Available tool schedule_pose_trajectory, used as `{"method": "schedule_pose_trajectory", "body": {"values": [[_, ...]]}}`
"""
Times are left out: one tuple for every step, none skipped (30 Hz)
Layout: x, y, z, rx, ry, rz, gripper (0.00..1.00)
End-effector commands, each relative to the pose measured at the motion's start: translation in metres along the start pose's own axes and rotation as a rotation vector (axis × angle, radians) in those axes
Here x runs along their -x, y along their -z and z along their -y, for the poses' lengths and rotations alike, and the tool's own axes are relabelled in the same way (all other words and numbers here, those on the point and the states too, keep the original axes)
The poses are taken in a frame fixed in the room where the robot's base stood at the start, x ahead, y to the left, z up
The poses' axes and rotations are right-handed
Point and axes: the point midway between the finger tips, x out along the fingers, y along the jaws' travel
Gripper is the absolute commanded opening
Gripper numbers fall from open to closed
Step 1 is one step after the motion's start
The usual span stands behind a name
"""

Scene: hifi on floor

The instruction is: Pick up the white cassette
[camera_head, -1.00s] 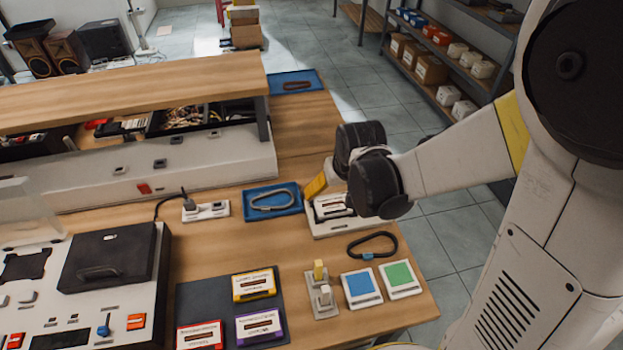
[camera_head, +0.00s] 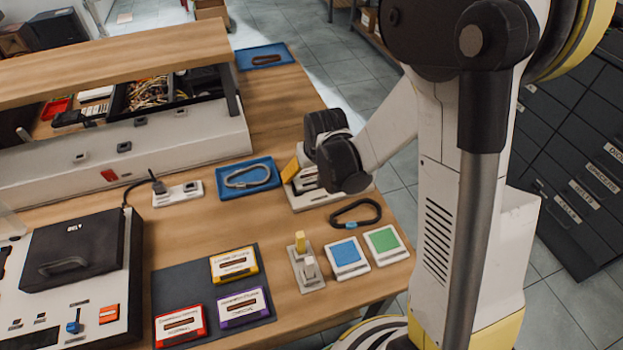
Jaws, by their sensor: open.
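A white cassette-like piece with dark slots (camera_head: 304,182) sits on a pale tray (camera_head: 320,199) at the right rear of the wooden table. A yellow slanted piece (camera_head: 290,170) stands at its left. My dark wrist hangs over the tray and hides much of it. My gripper (camera_head: 312,164) is at this spot, largely hidden by the wrist. Its fingertips cannot be made out, and nothing is seen held. Whether it touches the white piece cannot be told.
Yellow (camera_head: 234,264), purple (camera_head: 242,306) and red (camera_head: 180,325) cassettes lie on a dark mat. Blue (camera_head: 347,255) and green (camera_head: 384,243) squares, a switch block (camera_head: 306,268) and a black carabiner (camera_head: 356,213) lie nearby. A blue tray (camera_head: 228,189) holds a grey carabiner. A raised shelf (camera_head: 120,62) stands behind.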

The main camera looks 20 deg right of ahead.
Motion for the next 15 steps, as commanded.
{"method": "schedule_pose_trajectory", "body": {"values": [[0.0005, 0.0002, 0.0001, 0.0, 0.0, 0.0, 1.0], [0.0005, 0.0002, 0.0001, 0.0, 0.0, 0.0, 1.0], [0.0004, 0.0001, 0.0001, 0.0, 0.0, 0.0, 1.0], [0.0003, 0.0001, 0.0001, 0.0, 0.0, 0.0, 1.0], [0.0002, 0.0, 0.0001, 0.0, 0.0, 0.0, 1.0], [-0.0001, -0.0001, 0.0001, 0.0, 0.0, 0.0, 1.0], [-0.0004, -0.0002, 0.0001, 0.0, 0.0, 0.0, 1.0], [-0.0007, -0.0004, 0.0001, 0.0, 0.0, 0.0, 1.0], [-0.0012, -0.0006, 0.0001, 0.0, 0.0, 0.0, 1.0], [-0.0015, -0.0008, 0.0001, 0.0, 0.0, 0.0, 1.0], [-0.0019, -0.0009, 0.0001, 0.0, 0.0, 0.0, 1.0], [-0.0024, -0.0011, 0.0001, 0.0, 0.0, 0.0, 1.0], [-0.0027, -0.0013, 0.0001, 0.0, 0.0, 0.0, 1.0], [-0.003, -0.0014, 0.0001, 0.0, 0.0, 0.0, 1.0], [-0.0034, -0.0016, 0.0001, 0.0, 0.0, 0.0, 1.0]]}}
